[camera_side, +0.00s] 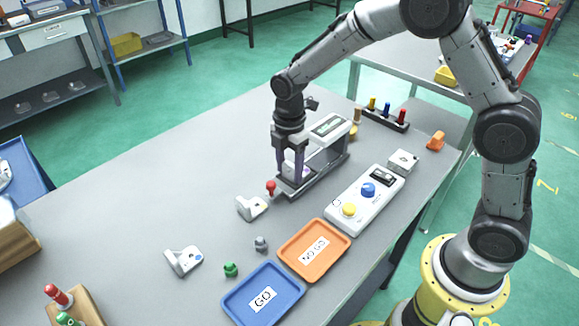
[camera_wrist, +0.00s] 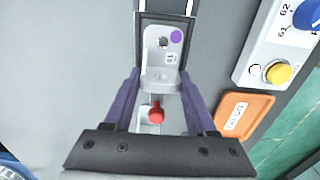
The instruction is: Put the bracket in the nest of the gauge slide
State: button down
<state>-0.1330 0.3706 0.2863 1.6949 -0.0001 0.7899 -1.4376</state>
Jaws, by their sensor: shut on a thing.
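My gripper (camera_side: 291,162) is over the front end of the gauge slide (camera_side: 306,183). Its purple fingers, also in the wrist view (camera_wrist: 160,76), are shut on a pale grey bracket (camera_wrist: 163,48) with a hole, a small label and a purple dot. In the side view the bracket (camera_side: 293,170) is partly hidden by the fingers. It is at the slide's dark channel; I cannot tell whether it is seated in the nest or just above it. The slide's red knob (camera_side: 271,187) sticks out at the near end, and shows between the fingers in the wrist view (camera_wrist: 156,113).
The gauge (camera_side: 330,127) rises behind the slide. Two more brackets (camera_side: 251,207) (camera_side: 183,261) lie in front and left. A control box (camera_side: 365,199), orange NO GO tray (camera_side: 315,250) and blue GO tray (camera_side: 263,294) are to the right and front.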

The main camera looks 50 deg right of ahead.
aim_at(290, 164)
jog(key=shift+f, duration=0.15)
jog(key=shift+c, duration=1)
grip_release()
notch_tip(290, 164, up, 12)
jog(key=shift+r, duration=0.25)
